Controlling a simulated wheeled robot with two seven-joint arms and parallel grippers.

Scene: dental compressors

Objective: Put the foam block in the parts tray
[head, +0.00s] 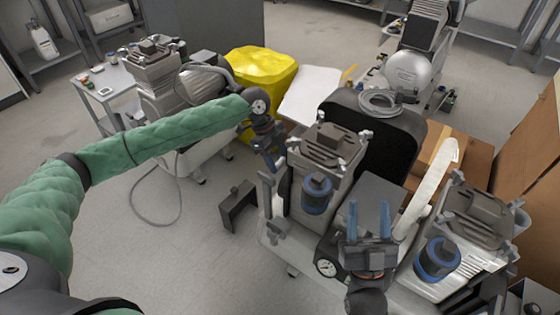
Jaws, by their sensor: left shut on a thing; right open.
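My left gripper (272,155), at the end of the green-sleeved arm, points down beside the left end of the compressor cart. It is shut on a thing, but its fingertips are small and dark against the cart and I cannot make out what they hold. My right gripper (370,220) is open and empty, its two blue fingers pointing up the picture over the cart's middle. I cannot identify the foam block or the parts tray with certainty.
A compressor with a blue-banded filter (317,194) stands between my grippers; another (437,258) is at right. A dark bracket-shaped object (238,205) is left of the cart. A yellow bin (260,68) and small side table (112,78) stand behind. Floor at left is mostly clear.

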